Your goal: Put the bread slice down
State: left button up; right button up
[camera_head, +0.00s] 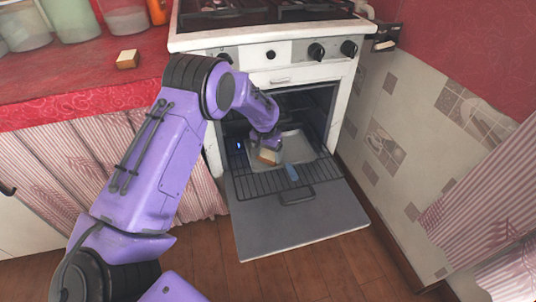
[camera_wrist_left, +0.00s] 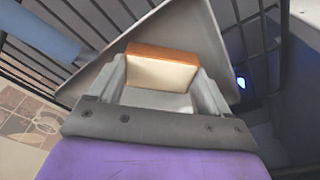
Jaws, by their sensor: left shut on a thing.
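The bread slice (camera_wrist_left: 160,70) is between the fingers of my left gripper (camera_wrist_left: 158,95), with its brown crust and pale crumb facing the left wrist camera. In the head view the slice (camera_head: 268,156) shows just below my left gripper (camera_head: 266,148), inside the open oven. The gripper is shut on the slice. A grey metal tray (camera_head: 297,147) lies on the oven rack under and behind it, and it also shows in the left wrist view (camera_wrist_left: 205,35). I cannot tell whether the slice touches the tray. My right gripper is out of view.
The oven door (camera_head: 300,225) is folded down, with the wire rack (camera_head: 255,186) pulled out over it. Another bread piece (camera_head: 127,59) is on the red counter (camera_head: 60,85) beside several containers.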

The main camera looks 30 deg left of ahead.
aim_at(265, 158)
pick_arm(q)
jog(key=o, duration=0.9)
jog(key=shift+f, duration=0.2)
jog(key=shift+o, duration=0.2)
notch_tip(265, 158, up, 12)
jog(key=s+p, duration=0.2)
jog(key=p, duration=0.2)
jog(key=shift+r, duration=0.15)
jog(key=shift+w+d, duration=0.1)
